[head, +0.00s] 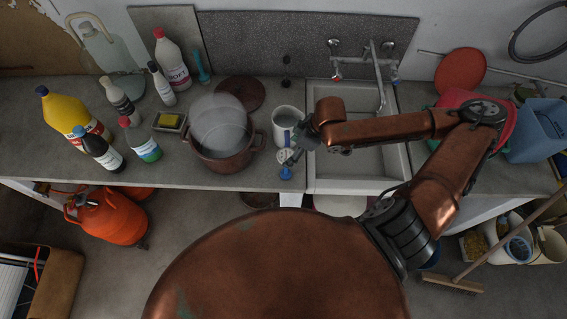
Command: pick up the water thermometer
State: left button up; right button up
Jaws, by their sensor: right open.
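A small item with a whitish round part and a blue end (286,173) is at the front edge of the counter, left of the sink; it looks like the water thermometer, but it is too small to be sure. My left gripper is not in view.
A white mug (284,118) stands just behind my right gripper. A brown pot (226,163) with a clear glass vessel in it is to the left. Several bottles, including a yellow one (68,113), crowd the left. The sink (350,168) is at the right.

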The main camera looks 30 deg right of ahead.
aim_at(287, 155)
jog(key=shift+f, duration=0.7)
jog(key=shift+p+x, duration=0.6)
jog(key=shift+x, duration=1.55)
jog(key=shift+w+a+r, duration=0.1)
jog(key=c, duration=0.7)
jog(key=shift+c, duration=1.4)
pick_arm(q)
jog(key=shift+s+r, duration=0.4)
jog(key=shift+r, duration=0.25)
pick_arm(e)
jog(key=c, duration=0.8)
